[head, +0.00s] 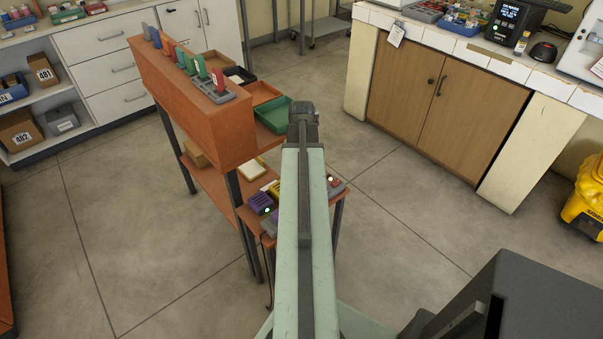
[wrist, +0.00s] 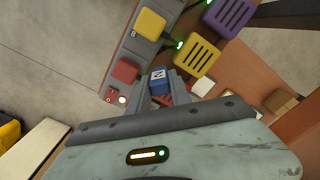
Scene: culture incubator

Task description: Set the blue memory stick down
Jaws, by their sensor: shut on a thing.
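The blue memory stick (wrist: 158,77), with a white letter on its face, is between the two fingers of my gripper (wrist: 161,84) in the wrist view. The fingers are shut on it. Beyond it is a grey strip (wrist: 138,47) carrying a yellow block (wrist: 151,23) and a red block (wrist: 125,70). I cannot tell whether the stick touches anything below. In the head view my arm hides the gripper and the stick.
A yellow slotted block (wrist: 197,57) and a purple slotted block (wrist: 228,15) sit close beside the grey strip. The orange bench (head: 200,120) has coloured sticks on top and a green tray (head: 273,115). Open floor lies to the right.

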